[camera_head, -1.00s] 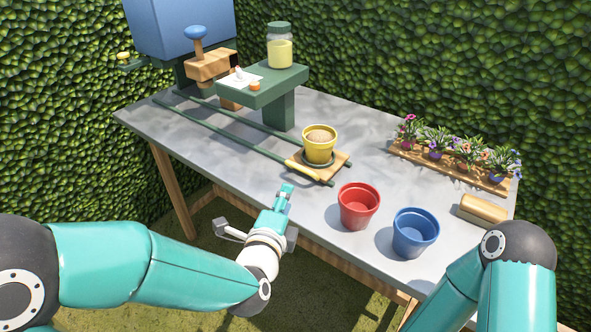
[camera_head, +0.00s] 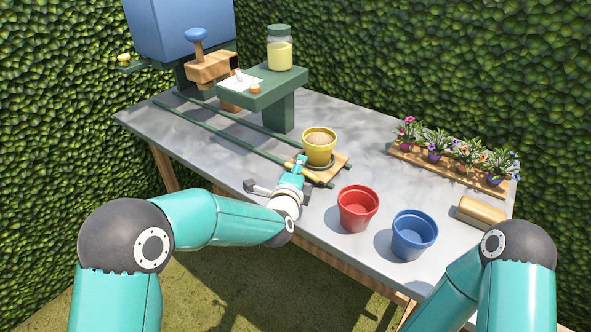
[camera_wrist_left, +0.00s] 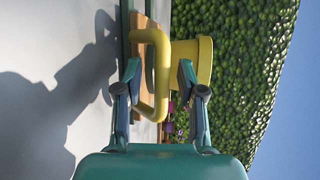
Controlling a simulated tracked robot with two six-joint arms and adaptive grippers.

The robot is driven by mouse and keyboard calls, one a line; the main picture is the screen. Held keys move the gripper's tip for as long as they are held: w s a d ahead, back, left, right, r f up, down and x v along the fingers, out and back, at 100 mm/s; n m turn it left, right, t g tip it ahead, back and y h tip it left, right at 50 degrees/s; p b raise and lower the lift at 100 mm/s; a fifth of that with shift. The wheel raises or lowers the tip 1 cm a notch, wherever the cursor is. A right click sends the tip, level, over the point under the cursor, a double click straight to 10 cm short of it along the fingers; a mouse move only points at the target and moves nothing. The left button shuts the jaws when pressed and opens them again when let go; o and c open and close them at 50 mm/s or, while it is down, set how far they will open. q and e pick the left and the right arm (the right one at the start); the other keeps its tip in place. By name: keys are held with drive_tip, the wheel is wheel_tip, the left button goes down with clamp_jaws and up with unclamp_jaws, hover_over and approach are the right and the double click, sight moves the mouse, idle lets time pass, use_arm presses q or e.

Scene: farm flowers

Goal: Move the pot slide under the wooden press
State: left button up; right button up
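The pot slide is a small wooden board (camera_head: 335,166) at the near end of two green rails, with a yellow pot (camera_head: 320,149) of soil upright on it. Its yellow handle (camera_wrist_left: 158,70) is a loop in the left wrist view. My left gripper (camera_head: 299,161) is at the handle in the head view. In the left wrist view its fingers (camera_wrist_left: 159,75) stand apart on either side of the handle, not visibly closed on it. The wooden press (camera_head: 212,66), with a blue knob, stands at the rails' far end. My right gripper is out of view.
Green rails (camera_head: 222,140) run across the grey table (camera_head: 210,160). A green stand (camera_head: 270,88) holding a jar (camera_head: 280,50) is beside them. A red pot (camera_head: 357,210) and blue pot (camera_head: 413,236) stand near the front edge. A flower tray (camera_head: 450,168) is at right.

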use_arm(q)
clamp_jaws()
